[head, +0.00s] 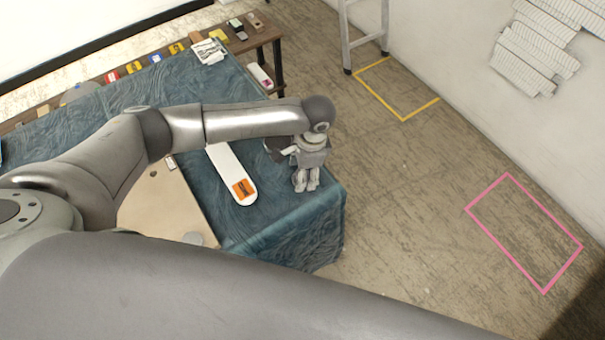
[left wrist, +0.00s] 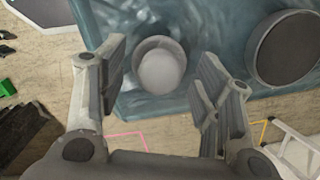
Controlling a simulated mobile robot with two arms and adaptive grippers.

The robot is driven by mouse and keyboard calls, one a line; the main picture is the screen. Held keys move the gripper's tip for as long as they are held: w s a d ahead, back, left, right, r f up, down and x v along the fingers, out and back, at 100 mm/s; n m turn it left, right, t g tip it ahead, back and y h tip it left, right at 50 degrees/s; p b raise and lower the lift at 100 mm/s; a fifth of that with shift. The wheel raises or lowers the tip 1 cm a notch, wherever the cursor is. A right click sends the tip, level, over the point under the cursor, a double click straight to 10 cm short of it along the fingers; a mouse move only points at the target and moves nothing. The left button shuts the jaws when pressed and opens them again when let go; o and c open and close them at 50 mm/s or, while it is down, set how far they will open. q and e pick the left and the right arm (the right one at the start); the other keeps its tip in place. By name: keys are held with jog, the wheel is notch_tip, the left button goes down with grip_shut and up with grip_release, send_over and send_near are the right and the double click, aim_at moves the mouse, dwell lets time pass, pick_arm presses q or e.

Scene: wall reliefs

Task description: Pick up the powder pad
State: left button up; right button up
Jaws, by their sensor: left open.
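My left gripper (head: 306,183) reaches over the right end of the cloth-covered table in the head view, fingers pointing down. In the left wrist view the gripper (left wrist: 165,95) is open. Between and beyond its fingers is a pale, rounded thing (left wrist: 160,70) in a grey round rim, on the blue-green cloth; I cannot tell whether it is the powder pad. A dark round disc with a grey rim (left wrist: 288,48) lies to its right. No contact with the fingers is clear. In the head view the arm and gripper hide this spot. My right gripper is not in view.
The blue-green cloth (head: 290,235) covers the table. A long white board with an orange label (head: 222,160) and a tan panel (head: 150,205) lie left of the gripper. Small items line the far edge. A ladder (head: 347,40) stands beyond; the floor at right is clear.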

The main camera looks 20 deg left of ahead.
pick_arm(q)
jog(key=shift+f, duration=0.15)
jog(key=c, duration=1.1)
jog(key=shift+o, duration=0.2)
jog(key=shift+r, duration=0.5)
jog(key=s+d+r+b, duration=0.2)
jog(key=s+d+r, duration=0.2)
jog(key=s+r, duration=0.8)
jog(key=shift+s, duration=0.75)
